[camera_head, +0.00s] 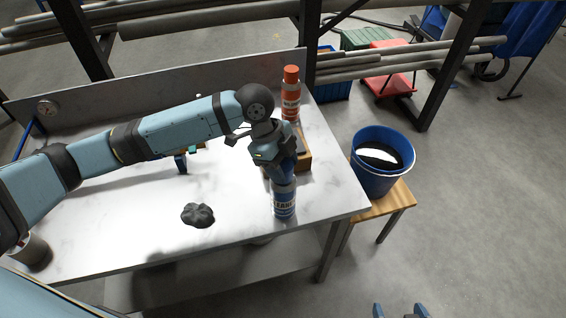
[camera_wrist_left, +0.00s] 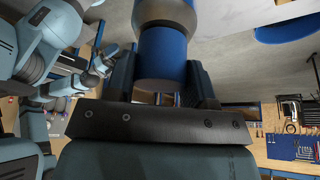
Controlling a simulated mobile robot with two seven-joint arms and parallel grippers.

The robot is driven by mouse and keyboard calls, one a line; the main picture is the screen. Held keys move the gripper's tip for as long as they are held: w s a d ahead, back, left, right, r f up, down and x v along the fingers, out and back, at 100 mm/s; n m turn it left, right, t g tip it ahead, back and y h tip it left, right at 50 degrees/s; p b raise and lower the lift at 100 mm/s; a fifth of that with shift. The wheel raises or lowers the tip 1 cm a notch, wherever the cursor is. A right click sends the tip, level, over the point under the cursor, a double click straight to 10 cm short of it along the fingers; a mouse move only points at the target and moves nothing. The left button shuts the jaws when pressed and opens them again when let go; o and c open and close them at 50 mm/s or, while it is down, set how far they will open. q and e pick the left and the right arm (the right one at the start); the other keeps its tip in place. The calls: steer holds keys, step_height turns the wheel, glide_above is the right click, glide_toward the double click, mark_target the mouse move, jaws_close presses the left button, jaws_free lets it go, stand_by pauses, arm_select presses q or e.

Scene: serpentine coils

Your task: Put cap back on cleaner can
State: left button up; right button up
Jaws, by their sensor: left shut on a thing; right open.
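The cleaner can (camera_head: 284,208), white and blue with lettering, stands upright near the table's front right edge. My left gripper (camera_head: 284,172) is directly over its top, pointing down. In the left wrist view my left gripper (camera_wrist_left: 162,82) is shut on the blue cap (camera_wrist_left: 162,52), with a finger on each side. My right gripper (camera_head: 400,311) is at the bottom of the head view, fingers apart, empty, away from the table.
An orange-red can (camera_head: 291,103) stands behind, near a wooden box (camera_head: 304,160) partly hidden by my left arm. A dark crumpled cloth (camera_head: 197,215) lies left of the cleaner can. A blue bucket (camera_head: 372,178) stands on a wooden stool (camera_head: 394,204) right of the table (camera_head: 130,225).

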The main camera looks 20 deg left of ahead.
arm_select(q)
steer(key=shift+f+p, duration=0.1)
steer(key=shift+p, duration=0.35)
stand_by(0.4)
steer(key=o, duration=1.4)
step_height(320, 180, up, 5)
steer(key=p, duration=0.5)
steer(key=shift+r+p, duration=0.3)
steer(key=shift+r, duration=0.95)
